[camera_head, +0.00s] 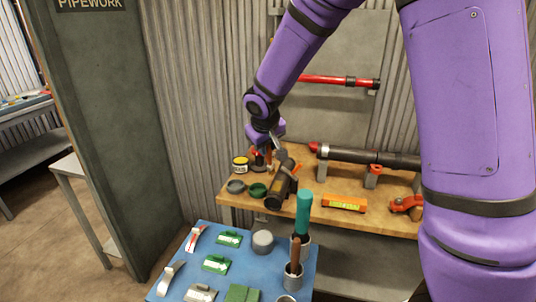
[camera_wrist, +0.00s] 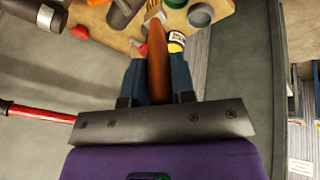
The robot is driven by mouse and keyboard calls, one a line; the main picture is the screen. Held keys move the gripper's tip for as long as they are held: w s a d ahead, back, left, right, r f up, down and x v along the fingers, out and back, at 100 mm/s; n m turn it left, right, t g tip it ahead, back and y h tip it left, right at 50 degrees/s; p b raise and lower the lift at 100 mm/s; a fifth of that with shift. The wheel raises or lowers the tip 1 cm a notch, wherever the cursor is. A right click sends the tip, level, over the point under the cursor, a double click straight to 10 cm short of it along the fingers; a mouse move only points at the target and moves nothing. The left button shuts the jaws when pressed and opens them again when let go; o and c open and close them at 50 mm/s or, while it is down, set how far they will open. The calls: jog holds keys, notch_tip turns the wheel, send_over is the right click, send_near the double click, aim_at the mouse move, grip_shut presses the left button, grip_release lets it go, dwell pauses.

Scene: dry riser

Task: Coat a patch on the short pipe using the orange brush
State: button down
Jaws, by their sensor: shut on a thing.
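My gripper (camera_head: 266,146) is above the back left of the wooden bench. In the wrist view, my gripper (camera_wrist: 158,85) is shut on an orange-brown handle (camera_wrist: 158,60), which looks like the orange brush. A short dark pipe (camera_head: 280,188) lies on the bench, just in front and to the right of my gripper. It also shows at the top of the wrist view (camera_wrist: 122,14). I cannot tell whether its surface bears any coating. A yellow-labelled pot (camera_head: 240,164) stands left of my gripper.
A grey cup (camera_head: 235,186) and a green cup (camera_head: 257,190) stand at the bench's left front. A long dark pipe (camera_head: 395,159) lies along the back right. An orange level (camera_head: 344,204) lies at the front.

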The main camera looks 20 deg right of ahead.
jog(key=shift+r, duration=2.15)
jog(key=shift+d, duration=0.1)
